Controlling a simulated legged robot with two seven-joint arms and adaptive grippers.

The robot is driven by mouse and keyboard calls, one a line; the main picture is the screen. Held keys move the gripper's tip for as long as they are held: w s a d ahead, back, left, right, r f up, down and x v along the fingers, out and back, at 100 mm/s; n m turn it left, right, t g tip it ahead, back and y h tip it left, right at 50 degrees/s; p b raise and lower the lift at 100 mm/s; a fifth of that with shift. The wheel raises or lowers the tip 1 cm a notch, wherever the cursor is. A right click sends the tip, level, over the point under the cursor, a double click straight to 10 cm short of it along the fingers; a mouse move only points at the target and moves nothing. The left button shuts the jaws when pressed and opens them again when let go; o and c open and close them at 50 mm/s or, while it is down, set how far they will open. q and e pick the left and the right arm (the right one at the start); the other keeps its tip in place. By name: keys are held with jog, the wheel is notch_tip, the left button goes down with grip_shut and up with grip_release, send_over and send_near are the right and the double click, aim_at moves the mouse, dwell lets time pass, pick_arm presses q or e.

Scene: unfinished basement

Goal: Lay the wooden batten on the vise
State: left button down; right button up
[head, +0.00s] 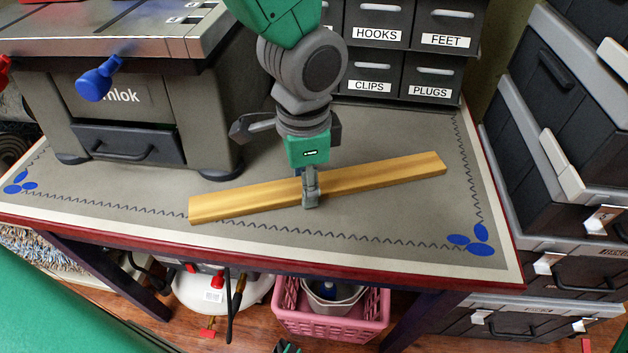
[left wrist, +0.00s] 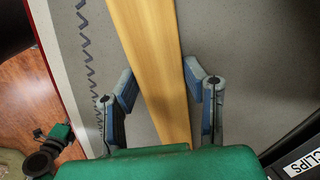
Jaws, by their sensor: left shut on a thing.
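The wooden batten (head: 240,200), long and yellow-brown, lies flat across the front of the bench, its right end angled slightly back. My left gripper (head: 310,188) reaches down from above and is shut on the batten near its middle. In the left wrist view the fingers (left wrist: 160,82) stand on both sides of the batten (left wrist: 152,50). Whether the batten touches the bench top is unclear. A grey unit with a metal top and blue crank knob (head: 112,25), apparently the vise, stands at back left. A green and dark part, apparently my right arm (left wrist: 50,145), shows low; its jaws are unclear.
The grey bench mat (head: 400,218) is clear around the batten. Labelled drawers (head: 382,75) stand at the back, behind my left arm. Stacked dark toolboxes (head: 560,150) stand right of the bench. A pink basket (head: 335,320) sits below its front edge.

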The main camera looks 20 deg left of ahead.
pick_arm(q)
notch_tip(320, 180, up, 18)
jog(key=p, duration=0.6)
